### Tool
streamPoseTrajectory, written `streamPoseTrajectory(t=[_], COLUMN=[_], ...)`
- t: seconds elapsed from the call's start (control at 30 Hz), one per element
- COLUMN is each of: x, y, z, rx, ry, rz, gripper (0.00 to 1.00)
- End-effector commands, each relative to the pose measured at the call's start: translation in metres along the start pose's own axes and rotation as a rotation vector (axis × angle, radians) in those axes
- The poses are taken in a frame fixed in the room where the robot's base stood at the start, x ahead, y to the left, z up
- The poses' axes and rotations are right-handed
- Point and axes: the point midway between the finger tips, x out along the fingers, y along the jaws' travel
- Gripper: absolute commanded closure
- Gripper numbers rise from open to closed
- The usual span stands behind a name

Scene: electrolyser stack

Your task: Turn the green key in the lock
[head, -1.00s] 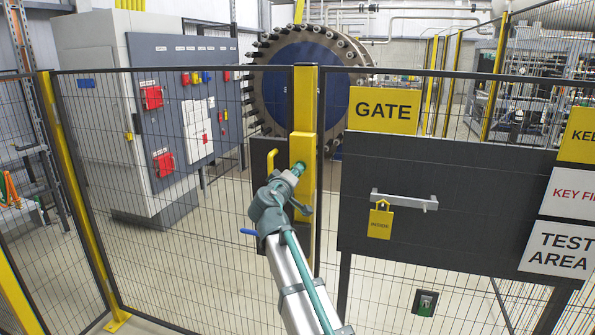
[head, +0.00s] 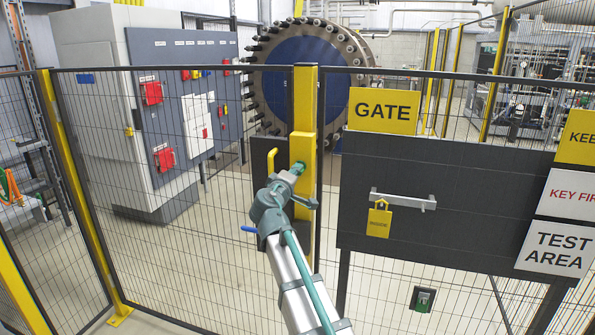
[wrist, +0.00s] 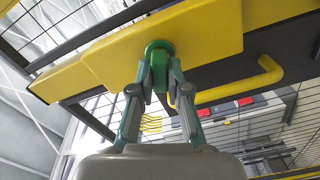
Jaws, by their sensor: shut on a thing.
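The green key (wrist: 158,48) sits in the yellow lock housing (wrist: 195,48) on the gate post, and its round green part shows in the wrist view. In the head view the yellow lock housing (head: 302,160) is partly covered by my gripper. My gripper (wrist: 159,72) is shut on the green key, with one finger on each side of it. In the head view my gripper (head: 296,170) reaches up to the front of the housing. How far the key is turned cannot be told.
A yellow handle (wrist: 240,85) juts out close beside the lock. The dark gate panel (head: 450,210) carries a grey bar handle (head: 403,200) with a yellow padlock (head: 379,220). Mesh fencing (head: 180,240) stands on both sides. A red-switched cabinet (head: 155,110) is behind it.

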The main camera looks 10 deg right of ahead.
Motion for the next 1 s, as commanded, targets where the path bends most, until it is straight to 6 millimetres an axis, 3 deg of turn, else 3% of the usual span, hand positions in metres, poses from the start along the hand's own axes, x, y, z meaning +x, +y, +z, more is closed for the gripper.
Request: streamPoseTrajectory(t=[0.43,1.0], x=[0.0005,0.0006], y=[0.0025,0.0022], z=[-0.0012,-0.0012], rx=[-0.259,-0.361], ry=[0.001,0.001], rz=[0.001,0.000], gripper=[1.00,1.00])
